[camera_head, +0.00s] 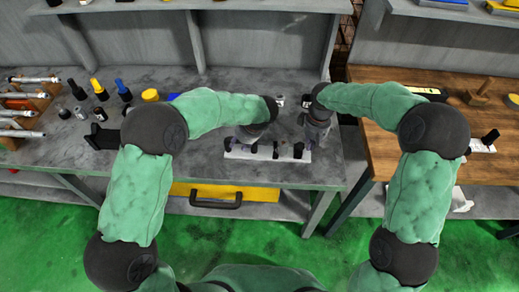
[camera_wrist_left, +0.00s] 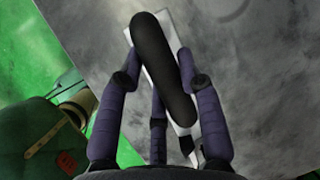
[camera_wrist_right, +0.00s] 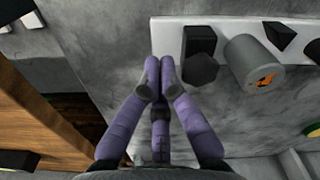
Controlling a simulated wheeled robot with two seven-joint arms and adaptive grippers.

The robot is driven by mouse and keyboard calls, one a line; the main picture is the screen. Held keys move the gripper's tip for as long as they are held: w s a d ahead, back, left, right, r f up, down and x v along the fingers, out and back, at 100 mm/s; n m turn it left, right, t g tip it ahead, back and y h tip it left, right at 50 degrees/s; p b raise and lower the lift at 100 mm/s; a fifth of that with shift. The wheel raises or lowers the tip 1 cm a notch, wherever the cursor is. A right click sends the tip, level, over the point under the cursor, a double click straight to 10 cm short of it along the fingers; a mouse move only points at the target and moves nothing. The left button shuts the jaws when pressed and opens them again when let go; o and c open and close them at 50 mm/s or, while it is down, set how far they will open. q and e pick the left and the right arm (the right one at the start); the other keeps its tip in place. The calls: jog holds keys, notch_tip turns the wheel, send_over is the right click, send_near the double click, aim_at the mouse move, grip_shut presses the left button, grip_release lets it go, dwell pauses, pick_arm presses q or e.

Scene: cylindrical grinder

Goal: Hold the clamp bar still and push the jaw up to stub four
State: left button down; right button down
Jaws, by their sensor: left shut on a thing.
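In the head view a long pale base strip (camera_head: 236,154) lies on the grey bench, with small dark parts along it. My left gripper (camera_head: 250,134) is over the strip's left part. In the left wrist view its fingers (camera_wrist_left: 163,85) are shut around a thick black rounded bar (camera_wrist_left: 160,50), which looks like the clamp bar. My right gripper (camera_head: 312,128) is at the strip's right end. In the right wrist view its fingertips (camera_wrist_right: 160,75) are together and empty, just beside a black block (camera_wrist_right: 200,58). A grey cylinder (camera_wrist_right: 250,62) with an orange mark stands beside that block. The jaw and stub four cannot be told apart surely.
Bottles (camera_head: 98,88), a yellow-topped jar (camera_head: 150,95) and a rack of metal tools (camera_head: 30,110) stand left on the bench. A wooden table (camera_head: 380,150) is to the right across a gap. A yellow drawer (camera_head: 265,194) is below.

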aim_at(308, 154)
jog(key=shift+f, duration=1.7)
dwell(1.3)
jog(key=shift+r, duration=0.1)
jog(key=shift+r, duration=1.65)
